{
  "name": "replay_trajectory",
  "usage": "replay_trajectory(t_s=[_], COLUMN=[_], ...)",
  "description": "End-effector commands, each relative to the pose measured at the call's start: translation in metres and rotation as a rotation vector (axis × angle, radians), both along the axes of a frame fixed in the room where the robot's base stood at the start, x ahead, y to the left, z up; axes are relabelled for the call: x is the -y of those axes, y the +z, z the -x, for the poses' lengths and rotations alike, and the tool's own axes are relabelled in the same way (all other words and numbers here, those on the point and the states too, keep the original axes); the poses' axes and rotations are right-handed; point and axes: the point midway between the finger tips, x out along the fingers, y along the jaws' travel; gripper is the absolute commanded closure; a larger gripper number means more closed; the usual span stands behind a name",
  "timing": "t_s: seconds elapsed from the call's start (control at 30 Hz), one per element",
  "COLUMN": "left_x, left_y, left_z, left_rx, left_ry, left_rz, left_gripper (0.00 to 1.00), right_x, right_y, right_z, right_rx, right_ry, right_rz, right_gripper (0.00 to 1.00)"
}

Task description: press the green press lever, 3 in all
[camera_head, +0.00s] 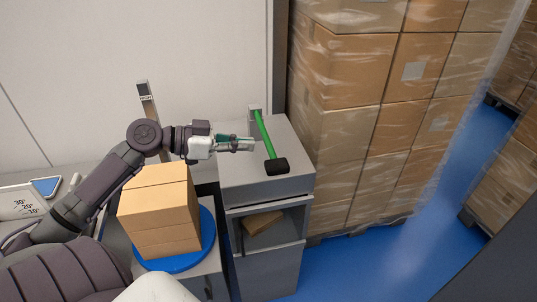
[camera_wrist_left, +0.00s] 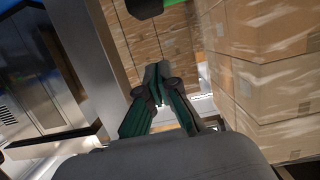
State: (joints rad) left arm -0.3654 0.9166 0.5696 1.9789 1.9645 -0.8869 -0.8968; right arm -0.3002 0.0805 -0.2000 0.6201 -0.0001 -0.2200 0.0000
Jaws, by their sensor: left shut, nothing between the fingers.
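The green press lever (camera_head: 266,138) stands on top of a grey cabinet (camera_head: 240,178) in the head view. It runs from a small bracket at the back to a black grip (camera_head: 277,166) at the front. My left gripper (camera_head: 252,145) is shut and empty, just left of the lever's bar; I cannot tell whether it touches. In the left wrist view the closed fingers (camera_wrist_left: 158,75) point toward stacked cartons, and the black grip with a bit of green (camera_wrist_left: 143,7) shows at the top edge. My right gripper is not in view.
Stacked cardboard boxes (camera_head: 193,215) stand on a blue round plate (camera_head: 207,250) left of the cabinet. A carton lies in the cabinet's open compartment (camera_head: 262,222). Wrapped pallet cartons (camera_head: 345,90) stand close on the right. Blue floor (camera_head: 365,260) is free at the front right.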

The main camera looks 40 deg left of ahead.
Motion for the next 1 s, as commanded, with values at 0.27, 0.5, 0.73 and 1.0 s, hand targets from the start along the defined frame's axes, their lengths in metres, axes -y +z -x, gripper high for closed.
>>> replay_trajectory(t_s=[0.27,0.5,0.73,1.0], left_x=[0.031,0.038,0.039,0.039], left_y=[-0.007,-0.037,-0.054,-0.056], left_z=[-0.037,-0.045,-0.045,-0.045], left_rx=[0.002,-0.004,-0.001,-0.001], left_ry=[0.000,0.003,0.001,0.000], left_rz=[-0.001,0.002,-0.001,-0.001], left_gripper=[1.00,1.00,1.00,1.00], right_x=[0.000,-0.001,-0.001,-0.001], right_y=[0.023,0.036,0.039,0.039], right_z=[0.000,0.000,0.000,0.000], right_rx=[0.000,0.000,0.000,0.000], right_ry=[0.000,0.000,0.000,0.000], right_rz=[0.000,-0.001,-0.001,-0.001], right_gripper=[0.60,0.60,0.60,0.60])
